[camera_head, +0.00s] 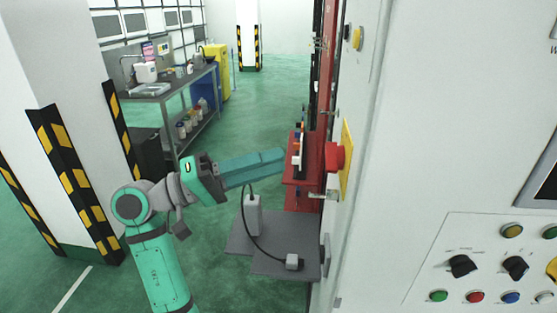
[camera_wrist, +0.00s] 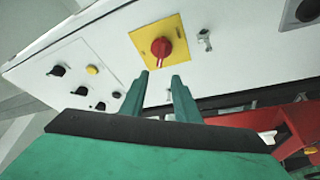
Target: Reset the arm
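My green arm reaches from the lower left toward the cabinet in the head view. My gripper (camera_wrist: 160,85) shows in the wrist view as two green fingers with a clear gap between them, and nothing is held there. It also shows in the head view near the cabinet's side (camera_head: 284,160). A red rotary switch (camera_wrist: 161,47) on a yellow plate (camera_wrist: 175,31) lies beyond the fingertips in the wrist view. In the head view the same red switch (camera_head: 335,156) stands just right of my fingertips. I cannot tell the exact distance between them.
A white cabinet (camera_head: 400,150) with knobs and coloured buttons fills the right. Red shelving (camera_head: 303,198) and a grey plate with a small box (camera_head: 254,214) are close to my arm. A striped pillar (camera_head: 75,185) and a workbench (camera_head: 170,90) stand left. Green floor lies open between.

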